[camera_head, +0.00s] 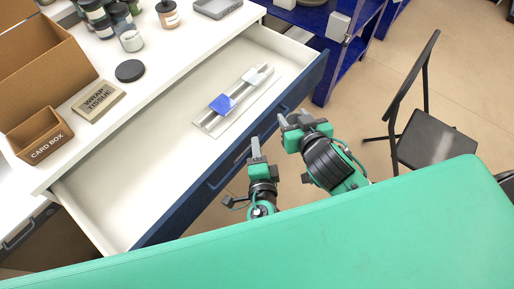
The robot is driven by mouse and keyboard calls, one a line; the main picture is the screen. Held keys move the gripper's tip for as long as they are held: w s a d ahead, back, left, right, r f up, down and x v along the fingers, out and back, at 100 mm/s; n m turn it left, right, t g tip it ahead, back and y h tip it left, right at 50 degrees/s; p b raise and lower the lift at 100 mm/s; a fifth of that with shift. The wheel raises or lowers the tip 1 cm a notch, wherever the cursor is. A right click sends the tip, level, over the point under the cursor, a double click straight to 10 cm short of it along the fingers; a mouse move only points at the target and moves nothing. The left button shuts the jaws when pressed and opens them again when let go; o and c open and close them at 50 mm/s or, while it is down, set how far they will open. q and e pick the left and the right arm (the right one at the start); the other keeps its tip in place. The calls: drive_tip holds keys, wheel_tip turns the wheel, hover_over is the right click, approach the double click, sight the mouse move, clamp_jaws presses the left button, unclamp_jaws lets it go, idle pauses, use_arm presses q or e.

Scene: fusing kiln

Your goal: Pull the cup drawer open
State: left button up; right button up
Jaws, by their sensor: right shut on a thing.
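The drawer (120,180) is pulled well out from under the white worktop. It has a white interior and a dark blue front (170,222) with a long bar handle (222,172). Inside lies a pale tray (240,116) with silver rails, a blue block (221,104) and a light block. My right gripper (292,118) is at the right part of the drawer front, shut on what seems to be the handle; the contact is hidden. My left gripper (255,146) is beside the handle's middle, seen edge-on, so its jaw opening is unclear.
On the worktop (160,62) are a card box (40,136), a wrap tissue block (98,101), a black disc (130,71) and several jars. Open floor lies between the drawer and chair.

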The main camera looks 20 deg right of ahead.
use_arm(q)
drive_tip(key=v, duration=1.1)
drive_tip(key=shift+s+b, duration=0.25)
drive_tip(key=shift+b, duration=0.2)
use_arm(e)
drive_tip(key=shift+f, duration=0.5)
